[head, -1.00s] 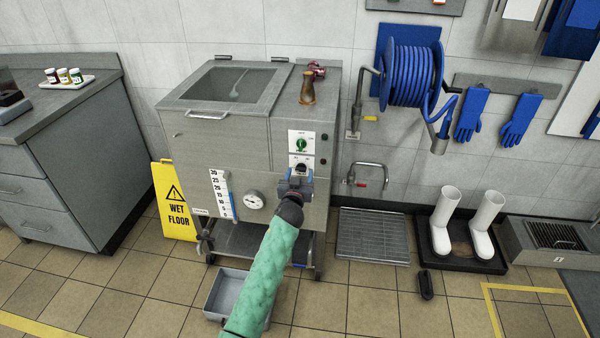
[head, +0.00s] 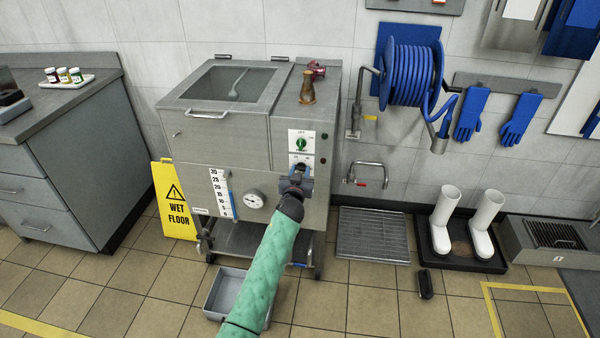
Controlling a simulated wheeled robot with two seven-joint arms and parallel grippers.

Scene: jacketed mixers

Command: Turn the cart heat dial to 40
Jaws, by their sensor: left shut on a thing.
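The steel jacketed mixer cart (head: 280,215) stands against the tiled wall, with its windowed lid (head: 230,85) closed. On the right of its front is a white control panel with a green knob (head: 301,144). Below it a lower panel (head: 303,160) carries a dial that my left gripper (head: 297,172) mostly hides. My left gripper, at the end of a green-sleeved arm, is shut on that dial at the cart's front. The dial's pointer and scale are too small and covered to read. My right gripper is not in view.
A round gauge (head: 253,200) and a level scale (head: 221,193) sit left of my gripper. A grey bin (head: 226,290) is on the floor below. A yellow wet floor sign (head: 173,203) stands left; a floor grate (head: 373,236) and white boots (head: 484,225) are right.

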